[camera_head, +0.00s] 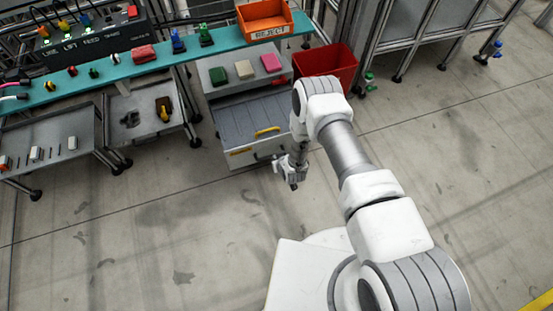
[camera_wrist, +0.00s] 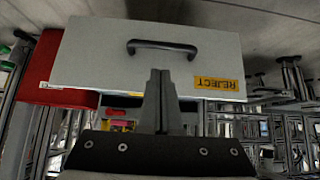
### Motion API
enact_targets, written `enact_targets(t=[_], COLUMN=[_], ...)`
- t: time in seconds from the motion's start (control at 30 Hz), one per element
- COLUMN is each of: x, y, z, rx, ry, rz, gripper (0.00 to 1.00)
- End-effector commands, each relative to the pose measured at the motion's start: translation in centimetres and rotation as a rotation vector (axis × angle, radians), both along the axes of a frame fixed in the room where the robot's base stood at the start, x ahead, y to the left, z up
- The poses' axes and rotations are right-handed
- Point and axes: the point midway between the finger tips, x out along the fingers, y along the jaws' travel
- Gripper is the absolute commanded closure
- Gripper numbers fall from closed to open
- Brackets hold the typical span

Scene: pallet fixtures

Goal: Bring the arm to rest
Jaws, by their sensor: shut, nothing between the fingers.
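My white arm (camera_head: 347,150) reaches forward from my base, bent at the elbow. My gripper (camera_head: 292,184) hangs in front of the grey drawer cabinet (camera_head: 238,158), apart from it and above the floor. In the wrist view, my gripper (camera_wrist: 160,75) has its two fingers together with nothing between them. Behind the fingers is a pale drawer front (camera_wrist: 95,55) with a black handle (camera_wrist: 162,48) and a yellow REJECT label (camera_wrist: 216,83), which reads upside down.
A red bin (camera_head: 325,65) stands right of the cabinet. A teal shelf (camera_head: 145,57) holds an orange REJECT tray (camera_head: 264,22) and small coloured parts. Low grey carts (camera_head: 50,150) stand at left. The floor (camera_head: 130,240) at front left is clear.

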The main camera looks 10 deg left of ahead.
Motion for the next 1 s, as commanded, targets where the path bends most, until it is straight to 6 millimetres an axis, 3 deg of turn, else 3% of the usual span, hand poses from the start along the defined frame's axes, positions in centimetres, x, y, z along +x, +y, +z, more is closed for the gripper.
enact_targets(t=[0.47,0.57,0.67,0.77,1.0], x=[0.3,1.2,3.1,5.5,9.8], y=[0.0,0.0,0.0,-0.2,-2.1], z=[0.6,1.6,4.2,8.1,18.3], rx=[0.0,-0.001,-0.005,-0.012,-0.034], ry=[0.0,-0.001,0.001,0.006,0.028], rz=[-0.001,-0.006,-0.017,-0.034,-0.084], gripper=[1.0,1.0,1.0,1.0,1.0])
